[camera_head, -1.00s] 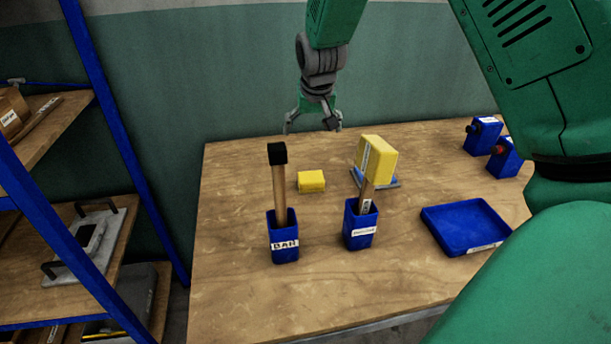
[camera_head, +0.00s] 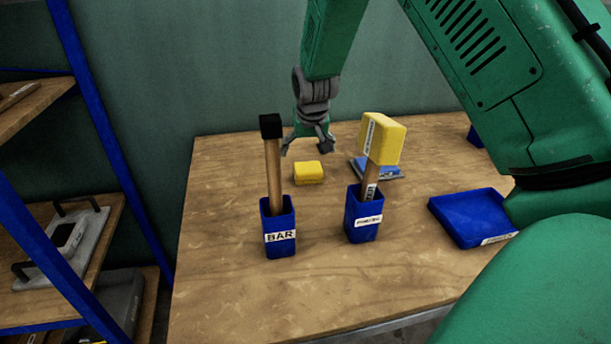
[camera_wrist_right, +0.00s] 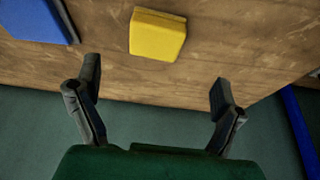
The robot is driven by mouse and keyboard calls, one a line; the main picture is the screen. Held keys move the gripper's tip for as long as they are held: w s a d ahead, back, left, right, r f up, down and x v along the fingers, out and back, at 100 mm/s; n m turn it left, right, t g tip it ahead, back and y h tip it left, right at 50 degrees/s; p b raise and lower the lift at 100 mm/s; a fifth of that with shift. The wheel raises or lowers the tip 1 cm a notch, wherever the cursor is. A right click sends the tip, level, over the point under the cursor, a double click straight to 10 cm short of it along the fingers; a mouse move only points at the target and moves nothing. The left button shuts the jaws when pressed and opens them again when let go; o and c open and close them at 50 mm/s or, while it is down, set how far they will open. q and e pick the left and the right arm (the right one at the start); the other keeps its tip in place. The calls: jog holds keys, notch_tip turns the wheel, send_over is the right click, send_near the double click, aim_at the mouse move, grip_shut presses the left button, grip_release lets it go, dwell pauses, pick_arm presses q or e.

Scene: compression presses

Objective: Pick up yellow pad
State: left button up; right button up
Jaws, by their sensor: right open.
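The yellow pad (camera_head: 308,172) is a small block lying flat on the wooden table, behind the blue holder labelled BAR. In the right wrist view the yellow pad (camera_wrist_right: 157,35) lies ahead of the fingertips, between their lines. My right gripper (camera_head: 308,148) is open and empty, just behind and above the pad, apart from it. Its two spread fingers show in the right wrist view (camera_wrist_right: 155,92). My left gripper is not in view.
A blue BAR holder (camera_head: 278,228) with a black-topped stick and a second blue holder (camera_head: 363,214) with a yellow-headed tool stand in front. A blue-topped plate (camera_head: 377,168) lies right of the pad. A blue tray (camera_head: 470,216) is further right. Shelves (camera_head: 60,245) stand at left.

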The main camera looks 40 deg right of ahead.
aim_at(306, 168)
jog(key=f, duration=0.1)
jog(key=w+d+f, duration=0.1)
jog(key=f, duration=0.1)
jog(key=d+f, duration=0.1)
jog(key=shift+w+d+f, duration=0.2)
jog(key=shift+d+f, duration=0.05)
jog(key=shift+f, duration=0.1)
jog(key=f, duration=0.2)
jog(key=w+f, duration=0.1)
jog(key=shift+a+f, duration=0.35)
jog(key=shift+w+f, duration=0.15)
jog(key=shift+f, duration=0.1)
jog(key=shift+d+f, duration=0.15)
jog(key=shift+d, duration=0.35)
jog(key=shift+d+f, duration=0.1)
jog(key=shift+d, duration=0.05)
jog(key=c, duration=0.9)
jog(key=shift+a+r, duration=0.2)
jog(key=shift+a, duration=0.2)
jog(key=shift+c, duration=0.5)
jog(key=r, duration=0.9)
jog(key=shift+d, duration=0.25)
jog(key=shift+a+r, duration=0.15)
jog(key=shift+r, duration=0.3)
jog(key=shift+o, duration=0.2)
